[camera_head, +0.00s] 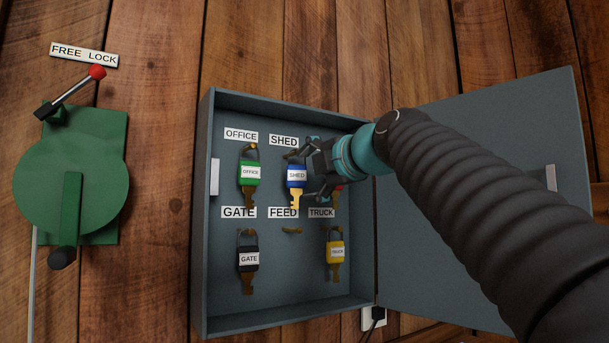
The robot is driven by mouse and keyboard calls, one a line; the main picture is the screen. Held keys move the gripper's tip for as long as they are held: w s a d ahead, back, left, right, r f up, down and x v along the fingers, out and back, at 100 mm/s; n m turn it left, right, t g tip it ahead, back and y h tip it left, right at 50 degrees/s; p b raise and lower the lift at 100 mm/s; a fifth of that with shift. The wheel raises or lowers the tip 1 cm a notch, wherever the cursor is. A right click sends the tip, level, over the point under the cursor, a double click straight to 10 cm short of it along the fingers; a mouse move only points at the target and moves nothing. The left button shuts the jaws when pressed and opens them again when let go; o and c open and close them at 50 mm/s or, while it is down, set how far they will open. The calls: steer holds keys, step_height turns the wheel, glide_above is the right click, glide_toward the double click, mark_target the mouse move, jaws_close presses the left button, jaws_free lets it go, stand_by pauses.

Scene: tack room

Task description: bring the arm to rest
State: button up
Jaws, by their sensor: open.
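My gripper (304,174) is at the upper middle of the key cabinet (208,270), with my arm reaching in from the right. Its fingers are open, one above and one below the right side of a blue-tagged key (296,182). This key hangs upright below the SHED label (284,141). I cannot tell whether the fingers touch it. A red-tagged key (339,187) behind my gripper is mostly hidden.
A green OFFICE key (249,173), a black key (247,259) under GATE and a yellow key (335,251) under TRUCK hang inside. The FEED hook (291,230) is bare. The cabinet door (520,130) stands open rightward. A green lever device (95,170) is at left.

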steer(key=f+v, duration=0.1)
steer(key=v, duration=0.6)
steer(key=s+d+f+m+g+h, duration=0.3)
steer(key=s+f+m, duration=0.4)
steer(key=f, duration=1)
steer(key=s+d+f+m+g+h+p, duration=0.1)
steer(key=s+d+f+m, duration=0.5)
steer(key=f, duration=1.1)
steer(key=s+d+f+m+g+h+p, duration=0.1)
steer(key=s+d+f+m+g+h, duration=0.3)
steer(key=s+f+m, duration=0.5)
step_height(320, 180, down, 9)
steer(key=m+h, duration=0.1)
steer(key=m, duration=0.3)
steer(key=shift+d+r+m+g+h, duration=0.25)
steer(key=shift+d+m+g+h, duration=0.05)
steer(key=shift+d, duration=0.1)
steer(key=o, duration=0.4)
